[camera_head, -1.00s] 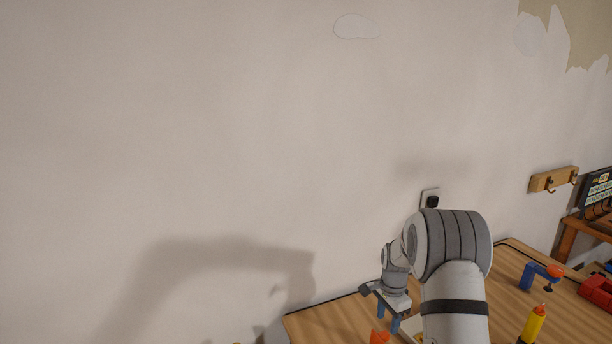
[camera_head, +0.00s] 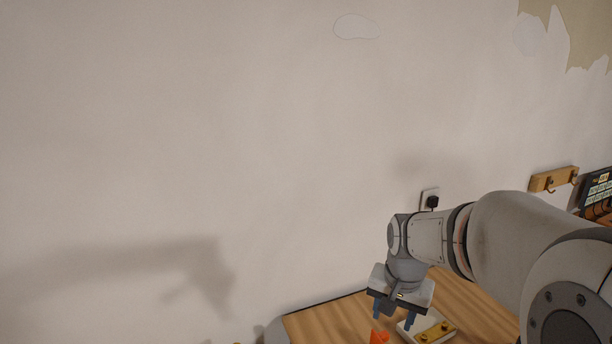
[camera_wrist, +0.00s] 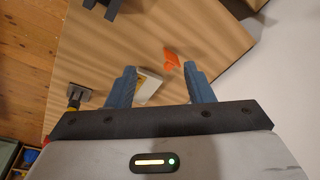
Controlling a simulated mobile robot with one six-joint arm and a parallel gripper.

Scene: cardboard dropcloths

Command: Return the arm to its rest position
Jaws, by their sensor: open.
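My gripper (camera_head: 393,318) is open and empty above the wooden table (camera_head: 330,322), with its blue fingers pointing down. In the wrist view my gripper (camera_wrist: 160,85) shows its two blue fingers spread apart. Between and beyond them are a white tray (camera_wrist: 150,82) and an orange piece (camera_wrist: 171,60) on the table. My arm reaches in from the right of the head view and covers the right part of the table.
The white tray (camera_head: 411,335) with a yellow item (camera_head: 436,331) and the orange piece (camera_head: 379,337) lie below my gripper. A wall with a socket (camera_head: 430,200) stands behind. A wooden hook rail (camera_head: 553,179) is at right.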

